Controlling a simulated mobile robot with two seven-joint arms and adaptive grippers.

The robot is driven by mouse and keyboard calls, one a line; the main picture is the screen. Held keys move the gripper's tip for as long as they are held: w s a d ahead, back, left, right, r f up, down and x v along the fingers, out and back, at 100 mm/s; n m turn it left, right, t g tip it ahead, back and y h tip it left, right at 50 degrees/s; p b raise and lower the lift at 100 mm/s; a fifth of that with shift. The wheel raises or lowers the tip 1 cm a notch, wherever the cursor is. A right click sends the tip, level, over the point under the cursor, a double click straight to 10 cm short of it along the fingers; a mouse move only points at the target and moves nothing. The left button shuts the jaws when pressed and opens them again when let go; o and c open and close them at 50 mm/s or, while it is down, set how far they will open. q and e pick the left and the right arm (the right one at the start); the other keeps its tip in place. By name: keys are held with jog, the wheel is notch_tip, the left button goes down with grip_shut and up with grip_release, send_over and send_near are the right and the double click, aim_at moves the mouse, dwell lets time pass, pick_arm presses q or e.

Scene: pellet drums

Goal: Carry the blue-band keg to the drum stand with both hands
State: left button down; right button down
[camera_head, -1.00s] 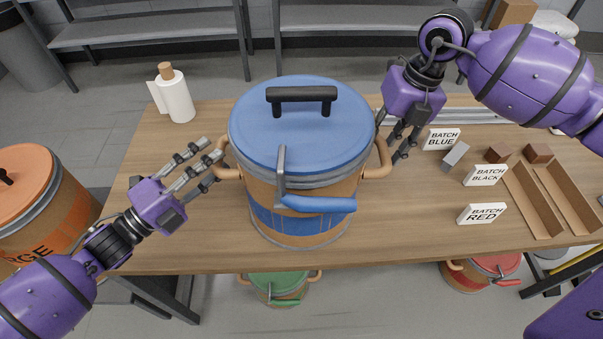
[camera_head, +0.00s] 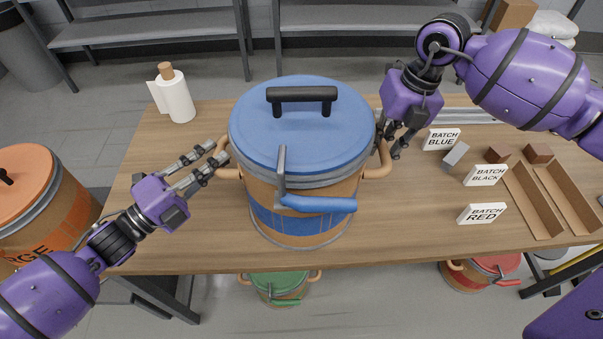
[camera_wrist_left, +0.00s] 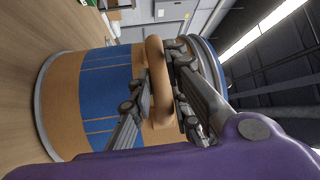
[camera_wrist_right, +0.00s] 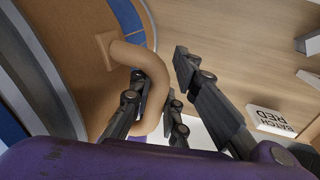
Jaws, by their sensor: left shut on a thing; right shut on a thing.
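The blue-band keg (camera_head: 300,160) stands upright on the wooden table, with a blue lid, a black top handle, a blue lever at the front and a tan loop handle on each side. My left gripper (camera_head: 215,160) is shut on the left handle (camera_wrist_left: 157,75), its fingers on either side of the loop in the left wrist view. I cannot make out the drum stand.
Batch signs (camera_head: 441,139), small blocks (camera_head: 497,153) and wooden channels (camera_head: 533,198) lie right of the keg. A paper roll (camera_head: 175,98) stands back left. An orange drum (camera_head: 40,205) is at left. Green (camera_head: 279,287) and red (camera_head: 480,272) kegs stand below the table's front edge.

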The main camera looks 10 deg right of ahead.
pick_arm(q)
jog(key=shift+f, duration=0.15)
